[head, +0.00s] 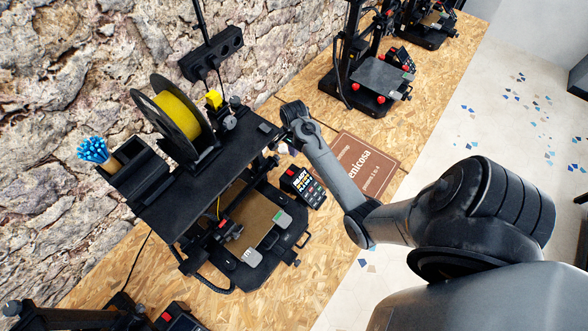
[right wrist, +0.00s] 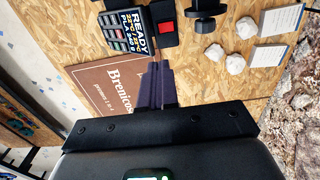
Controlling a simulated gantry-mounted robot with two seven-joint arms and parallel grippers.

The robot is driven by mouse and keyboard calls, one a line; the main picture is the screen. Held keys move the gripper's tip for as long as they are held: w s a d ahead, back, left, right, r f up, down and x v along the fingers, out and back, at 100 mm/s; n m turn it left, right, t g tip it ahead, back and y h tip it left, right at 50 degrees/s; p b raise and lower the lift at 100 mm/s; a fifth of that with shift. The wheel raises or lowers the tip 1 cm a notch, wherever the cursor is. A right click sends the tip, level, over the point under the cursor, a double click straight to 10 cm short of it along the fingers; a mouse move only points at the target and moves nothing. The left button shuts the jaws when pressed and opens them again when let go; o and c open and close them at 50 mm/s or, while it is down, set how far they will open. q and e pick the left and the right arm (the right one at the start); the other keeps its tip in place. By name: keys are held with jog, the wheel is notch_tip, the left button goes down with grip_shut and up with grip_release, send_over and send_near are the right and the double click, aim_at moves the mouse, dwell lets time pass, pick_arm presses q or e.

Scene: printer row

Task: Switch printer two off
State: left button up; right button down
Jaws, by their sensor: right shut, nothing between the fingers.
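A black printer (head: 222,170) with a yellow spool stands in the middle of the head view; I see no number on it. Its display panel (head: 302,186) is lit and reads READY; the panel also shows in the right wrist view (right wrist: 128,30). Beside the panel in the right wrist view is a red rocker switch (right wrist: 166,27) on a black part. My right gripper (right wrist: 157,66) is shut and empty, its fingertips just short of the switch in that view. In the head view it is at the printer's right side, mostly hidden by my wrist. My left gripper is out of view.
A brown Brenicosa sign (head: 367,165) lies on the chipboard bench right of the printer. White lumps (right wrist: 213,54) and white cards (right wrist: 280,20) lie beyond the switch. Another printer (head: 375,75) stands farther back. A power strip (head: 212,54) is on the stone wall.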

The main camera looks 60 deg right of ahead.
aim_at(294, 173)
notch_tip(294, 173, down, 14)
jog(key=shift+r, duration=0.1)
dwell(0.5)
jog(key=shift+a, duration=0.1)
